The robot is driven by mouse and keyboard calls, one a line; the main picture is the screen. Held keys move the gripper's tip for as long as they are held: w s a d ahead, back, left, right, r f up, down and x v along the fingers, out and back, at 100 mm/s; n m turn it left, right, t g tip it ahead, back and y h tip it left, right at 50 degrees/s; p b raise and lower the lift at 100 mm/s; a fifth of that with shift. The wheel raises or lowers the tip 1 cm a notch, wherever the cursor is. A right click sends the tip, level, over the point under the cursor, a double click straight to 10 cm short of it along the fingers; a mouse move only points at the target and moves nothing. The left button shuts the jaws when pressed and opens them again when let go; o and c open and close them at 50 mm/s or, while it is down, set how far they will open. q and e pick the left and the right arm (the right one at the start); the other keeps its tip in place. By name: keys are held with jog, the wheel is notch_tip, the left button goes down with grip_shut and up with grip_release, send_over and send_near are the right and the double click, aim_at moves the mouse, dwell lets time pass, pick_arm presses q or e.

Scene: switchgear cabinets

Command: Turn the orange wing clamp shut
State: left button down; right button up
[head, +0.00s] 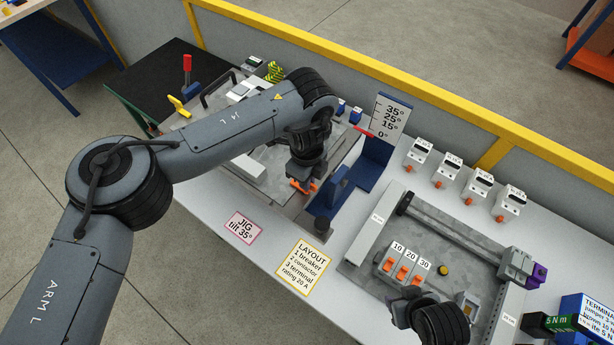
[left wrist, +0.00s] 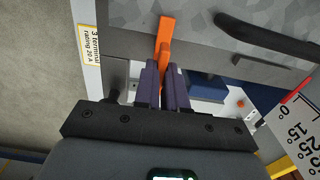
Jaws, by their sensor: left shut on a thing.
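The orange wing clamp (head: 302,185) sits at the lower right corner of the grey plate by the blue jig. It also shows in the left wrist view (left wrist: 165,35), where one wing sticks out beyond my fingers. My left gripper (left wrist: 166,75) is shut on the clamp, and its fingers hide part of it. In the head view my left gripper (head: 303,178) comes down on the clamp from above. The blue jig (head: 374,165) stands just right of it, with an angle scale (head: 389,115) and a red pointer (head: 363,131) behind.
A pink card (head: 243,228) reads "JIG tilt 35°", and a yellow-edged layout card (head: 304,267) lies beside it. Several white breakers (head: 447,170) stand at the back right. A grey panel (head: 365,235) with orange-levered breakers is at right, with a dark arm part (head: 430,318) over its front.

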dwell(0.3)
pick_arm(q)
jog(key=c, duration=1.2)
grip_release()
jog(key=shift+r, duration=0.1)
notch_tip(320, 180, up, 11)
jog(key=shift+p, duration=0.3)
